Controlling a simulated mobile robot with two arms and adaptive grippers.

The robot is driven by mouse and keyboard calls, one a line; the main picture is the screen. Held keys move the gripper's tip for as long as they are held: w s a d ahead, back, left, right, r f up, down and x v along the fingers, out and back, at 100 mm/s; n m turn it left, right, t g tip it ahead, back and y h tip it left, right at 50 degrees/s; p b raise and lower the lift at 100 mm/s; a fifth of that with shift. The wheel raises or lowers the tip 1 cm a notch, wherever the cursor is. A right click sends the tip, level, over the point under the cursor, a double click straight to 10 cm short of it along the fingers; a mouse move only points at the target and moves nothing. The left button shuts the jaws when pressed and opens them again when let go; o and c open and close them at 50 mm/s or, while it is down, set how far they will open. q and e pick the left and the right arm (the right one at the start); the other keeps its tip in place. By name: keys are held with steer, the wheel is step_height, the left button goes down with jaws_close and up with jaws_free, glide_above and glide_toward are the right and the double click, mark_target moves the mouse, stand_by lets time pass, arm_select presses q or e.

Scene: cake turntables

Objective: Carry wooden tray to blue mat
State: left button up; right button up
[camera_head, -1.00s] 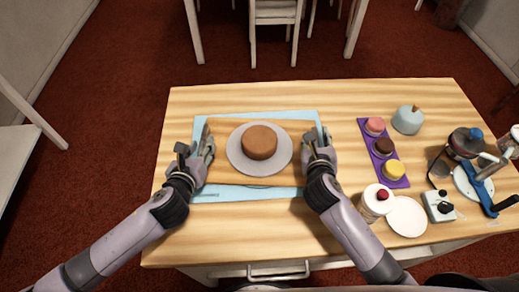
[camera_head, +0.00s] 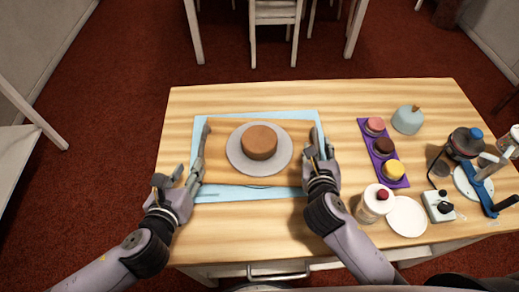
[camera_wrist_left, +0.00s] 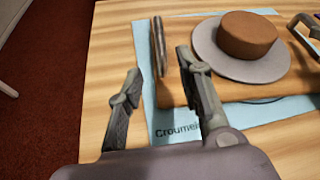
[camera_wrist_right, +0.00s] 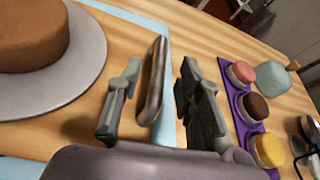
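The wooden tray (camera_head: 213,168) lies flat on the blue mat (camera_head: 250,193). It carries a grey round plate (camera_head: 235,165) with a brown cake (camera_head: 259,141) in the middle. My left gripper (camera_head: 176,176) is open at the tray's left near corner. In the left wrist view the left handle (camera_wrist_left: 158,48) stands beyond its spread fingers (camera_wrist_left: 158,64), apart from them. My right gripper (camera_head: 318,152) is at the tray's right end. In the right wrist view its fingers are spread on both sides of the right handle (camera_wrist_right: 152,80), with gaps.
To the right are a purple tray (camera_head: 367,134) with several small cakes, a light-blue dome (camera_head: 408,120), a jar (camera_head: 375,203) with a red top, a white plate (camera_head: 407,217) and appliances. The table's left strip is bare.

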steer(key=v, duration=0.6)
steer(key=shift+s+r, duration=0.1)
steer(key=shift+s, duration=0.05)
